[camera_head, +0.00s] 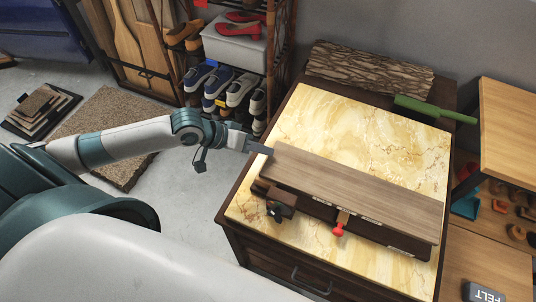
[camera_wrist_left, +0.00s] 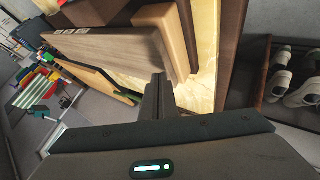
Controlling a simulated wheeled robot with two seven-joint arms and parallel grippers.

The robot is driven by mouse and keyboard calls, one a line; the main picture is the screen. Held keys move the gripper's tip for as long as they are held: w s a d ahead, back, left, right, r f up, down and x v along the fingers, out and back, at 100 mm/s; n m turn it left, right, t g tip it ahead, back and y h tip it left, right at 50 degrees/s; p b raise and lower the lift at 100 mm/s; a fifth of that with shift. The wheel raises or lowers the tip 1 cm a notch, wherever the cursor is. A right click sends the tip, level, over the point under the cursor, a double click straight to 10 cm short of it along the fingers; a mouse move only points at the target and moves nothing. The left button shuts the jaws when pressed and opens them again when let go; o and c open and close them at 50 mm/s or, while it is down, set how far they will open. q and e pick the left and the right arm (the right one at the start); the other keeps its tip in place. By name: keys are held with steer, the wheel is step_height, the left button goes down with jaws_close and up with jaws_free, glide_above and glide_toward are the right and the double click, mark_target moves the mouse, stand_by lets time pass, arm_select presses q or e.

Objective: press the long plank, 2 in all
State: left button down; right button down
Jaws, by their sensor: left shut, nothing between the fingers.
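The long plank (camera_head: 350,190) is a grey-brown wooden board lying on a dark holder on the marble-topped cabinet. The plank also shows in the left wrist view (camera_wrist_left: 115,50), with its near end close to my fingers. My left gripper (camera_head: 268,150) is shut and empty at the plank's left end, and I cannot tell whether it touches. Its fingers also show in the left wrist view (camera_wrist_left: 158,92). A red knob (camera_head: 338,231) and a dark clamp-like part (camera_head: 279,207) stick out from the holder's front side. My right gripper is not in view.
The marble top (camera_head: 385,135) is bare behind the plank. A log (camera_head: 368,70) and a green bottle-like object (camera_head: 432,108) lie at its back. A shoe rack (camera_head: 228,85) stands left of the cabinet, and a wooden shelf unit (camera_head: 508,130) stands at right.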

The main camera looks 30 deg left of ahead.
mark_target(266, 160)
arm_select(q)
steer(key=shift+s+f+b, duration=0.3)
steer(key=shift+s+f, duration=0.05)
steer(key=shift+f, duration=0.45)
steer(key=shift+s+f+b, duration=0.3)
steer(key=shift+s+f, duration=0.05)
steer(key=shift+f, duration=0.4)
stand_by(1.6)
steer(key=shift+r, duration=0.1)
steer(key=shift+w+d+r+p, duration=0.2)
steer(key=shift+r+p, duration=0.35)
steer(key=shift+p, duration=0.6)
steer(key=shift+r, duration=0.1)
steer(key=shift+w+r+p, duration=0.15)
steer(key=shift+r+p, duration=0.65)
steer(key=shift+p, duration=0.25)
step_height(266, 160, up, 2)
steer(key=shift+w+r+p, duration=0.1)
steer(key=shift+r+p, duration=0.15)
steer(key=shift+p, duration=0.85)
steer(key=shift+w+a+r+p, duration=0.1)
steer(key=shift+a+r+p, duration=0.05)
steer(key=shift+r+p, duration=0.6)
